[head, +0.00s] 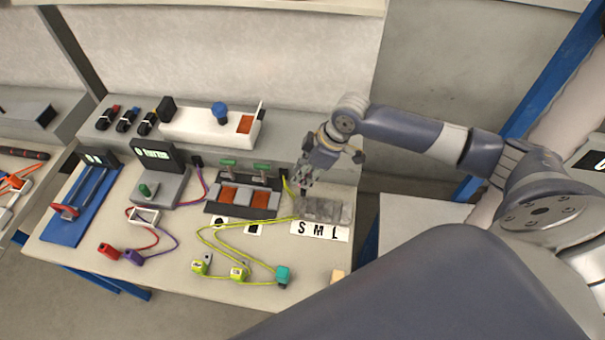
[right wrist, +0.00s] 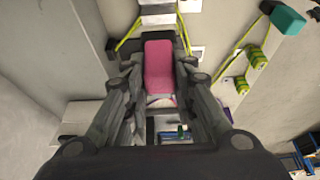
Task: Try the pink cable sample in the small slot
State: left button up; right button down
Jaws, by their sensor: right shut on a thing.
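My right gripper (head: 302,186) is shut on the pink cable sample (right wrist: 159,66), which sits between the two fingers in the right wrist view. In the head view the sample is hidden by the gripper. The grey slot block (head: 325,209) lies at the right of the table, behind a white label strip (head: 319,231) reading S, M, L. The gripper is over the left end of this block, near the S side. I cannot tell whether the sample touches the block or is in a slot. My left gripper is not in view.
A dark fixture with orange pads (head: 244,200) stands left of the block. Yellow cables with yellow plugs (head: 238,272) and a teal plug (head: 283,275) lie in front. A white bin (head: 205,128) stands behind.

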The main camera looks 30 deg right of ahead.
jog(key=shift+a+r+p, duration=0.1)
jog(key=shift+p, duration=0.3)
jog(key=shift+f+b, duration=1.5)
jog(key=shift+f, duration=1.5)
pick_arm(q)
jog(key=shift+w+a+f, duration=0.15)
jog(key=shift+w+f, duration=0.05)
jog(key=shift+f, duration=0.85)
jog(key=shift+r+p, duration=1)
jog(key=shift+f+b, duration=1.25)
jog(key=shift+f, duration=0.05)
pick_arm(e)
jog(key=shift+f, duration=2.2)
jog(key=c, duration=1.2)
grip_release()
jog(key=shift+c, duration=0.2)
